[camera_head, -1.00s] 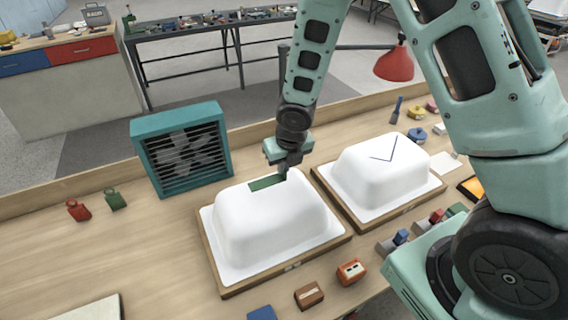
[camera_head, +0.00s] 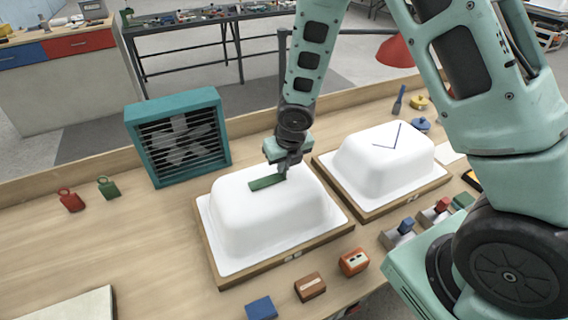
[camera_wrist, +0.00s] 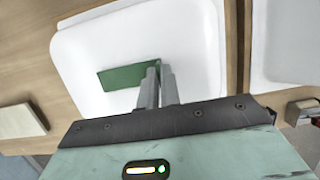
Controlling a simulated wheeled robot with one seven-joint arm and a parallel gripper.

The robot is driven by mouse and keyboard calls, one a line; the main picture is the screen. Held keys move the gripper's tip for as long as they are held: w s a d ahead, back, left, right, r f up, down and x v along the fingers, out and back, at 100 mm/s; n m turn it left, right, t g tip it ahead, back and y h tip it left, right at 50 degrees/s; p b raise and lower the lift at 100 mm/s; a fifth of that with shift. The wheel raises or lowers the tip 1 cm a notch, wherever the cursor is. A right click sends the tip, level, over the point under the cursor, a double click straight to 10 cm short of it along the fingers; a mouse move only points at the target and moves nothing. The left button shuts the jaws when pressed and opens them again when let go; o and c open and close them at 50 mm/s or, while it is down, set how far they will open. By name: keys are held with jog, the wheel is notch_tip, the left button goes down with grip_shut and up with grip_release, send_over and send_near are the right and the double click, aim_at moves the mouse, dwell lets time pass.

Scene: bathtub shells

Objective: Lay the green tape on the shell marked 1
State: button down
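The green tape (camera_head: 268,183) is a short flat strip at the top of the left white shell (camera_head: 255,217); whether it touches the surface all along I cannot tell. In the wrist view the tape (camera_wrist: 125,77) runs left from my fingertips over the white shell (camera_wrist: 90,45). My gripper (camera_head: 284,174) is over this shell, at the right end of the tape. In the wrist view my gripper (camera_wrist: 158,76) has its fingers close together on the tape's end. A small tag (camera_head: 293,256) on the shell's board is too small to read.
A second white shell (camera_head: 385,152) with a dark blue V-shaped line stands on its own board to the right. A teal fan box (camera_head: 178,138) stands behind left. Small blocks (camera_head: 310,286) lie along the front.

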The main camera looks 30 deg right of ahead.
jog(key=shift+f, duration=0.2)
dwell(0.5)
jog(key=c, duration=1.1)
grip_release()
jog(key=shift+o, duration=0.2)
notch_tip(320, 180, up, 7)
jog(key=p, duration=0.6)
